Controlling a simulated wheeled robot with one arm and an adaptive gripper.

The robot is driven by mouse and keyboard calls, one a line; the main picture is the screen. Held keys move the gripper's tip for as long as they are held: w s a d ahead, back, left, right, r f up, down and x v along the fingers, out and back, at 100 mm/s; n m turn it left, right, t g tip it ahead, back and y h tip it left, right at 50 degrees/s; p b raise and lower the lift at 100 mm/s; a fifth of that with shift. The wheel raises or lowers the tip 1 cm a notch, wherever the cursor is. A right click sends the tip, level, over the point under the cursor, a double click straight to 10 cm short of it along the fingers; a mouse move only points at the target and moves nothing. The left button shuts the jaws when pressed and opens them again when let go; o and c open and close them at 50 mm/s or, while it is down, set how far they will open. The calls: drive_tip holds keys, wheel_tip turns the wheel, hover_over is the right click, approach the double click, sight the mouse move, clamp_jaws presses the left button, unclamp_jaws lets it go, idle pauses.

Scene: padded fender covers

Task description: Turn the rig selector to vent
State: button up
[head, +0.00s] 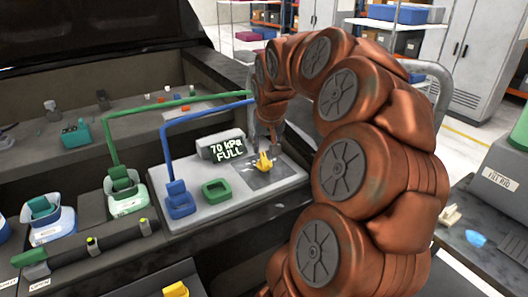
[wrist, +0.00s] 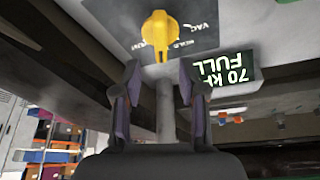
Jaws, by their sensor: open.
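The rig selector is a yellow knob (head: 264,162) on a dark plate on the grey rig (head: 240,196). In the wrist view the knob (wrist: 160,32) is at the top centre, with VAC, HOLD and a partly covered third label around it. I cannot tell for certain which mark it points to. My gripper (head: 270,138) is just above and behind the knob in the head view. In the wrist view my gripper (wrist: 158,74) is open, its two dark fingers apart and short of the knob, with nothing gripped.
A display (head: 228,147) reading "70 kPa FULL" stands left of the knob. Blue (head: 205,112) and green (head: 150,108) pipes run behind. Labelled containers (head: 128,198) stand left.

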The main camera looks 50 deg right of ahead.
sight(264, 156)
drive_tip(key=shift+p+x, duration=0.65)
drive_tip(key=shift+x, duration=1.75)
drive_tip(key=shift+c, duration=0.2)
clamp_jaws()
